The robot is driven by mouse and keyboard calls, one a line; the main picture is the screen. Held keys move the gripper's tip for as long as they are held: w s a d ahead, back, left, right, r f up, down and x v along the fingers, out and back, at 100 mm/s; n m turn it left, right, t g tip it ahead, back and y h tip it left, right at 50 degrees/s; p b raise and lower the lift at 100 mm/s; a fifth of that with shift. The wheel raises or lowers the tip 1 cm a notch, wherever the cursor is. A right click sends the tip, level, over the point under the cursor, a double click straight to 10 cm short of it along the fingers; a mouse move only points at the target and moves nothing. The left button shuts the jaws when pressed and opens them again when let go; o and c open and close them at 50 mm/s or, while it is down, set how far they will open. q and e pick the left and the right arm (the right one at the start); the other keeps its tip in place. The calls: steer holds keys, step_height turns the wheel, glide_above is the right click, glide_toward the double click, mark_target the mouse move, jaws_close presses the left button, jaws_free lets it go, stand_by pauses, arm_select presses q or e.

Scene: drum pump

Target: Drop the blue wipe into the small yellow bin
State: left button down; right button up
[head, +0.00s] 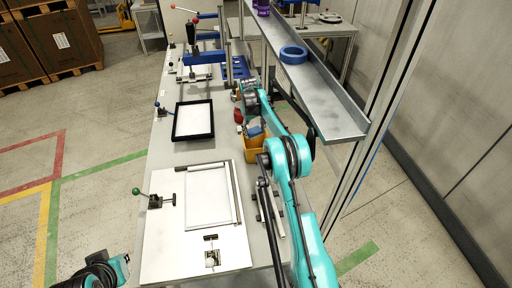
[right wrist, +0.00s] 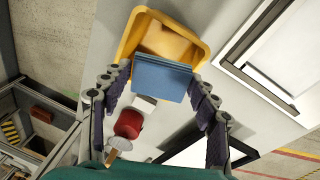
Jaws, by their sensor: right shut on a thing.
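The blue wipe (right wrist: 162,78) is a flat, folded blue piece between the two fingers of my right gripper (right wrist: 160,92), which is shut on it. In the right wrist view it covers the near part of the small yellow bin (right wrist: 203,47); I cannot tell its height over the rim. In the head view the bin (head: 256,142) stands at the right side of the bench, and the wipe (head: 255,131) shows at its top. My right gripper is partly hidden by my arm there. Part of my left arm shows at the bottom left, its jaws unclear.
A red-topped item (right wrist: 130,123) stands close to the bin, under my gripper. A black-framed tray (head: 193,120) and a white fixture plate (head: 208,195) lie on the bench to the left. A metal shelf (head: 320,95) with a blue ring (head: 293,54) runs along the right.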

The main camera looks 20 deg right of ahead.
mark_target(254, 137)
step_height(254, 137, down, 5)
steer(key=shift+r+b, duration=0.1)
steer(key=shift+b, duration=1)
steer(key=o, duration=1.2)
steer(key=r, duration=0.4)
steer(key=s+a+r, duration=0.1)
steer(key=r, duration=0.7)
steer(key=shift+s+a, duration=0.15)
steer(key=shift+a, duration=0.2)
steer(key=shift+f, duration=0.1)
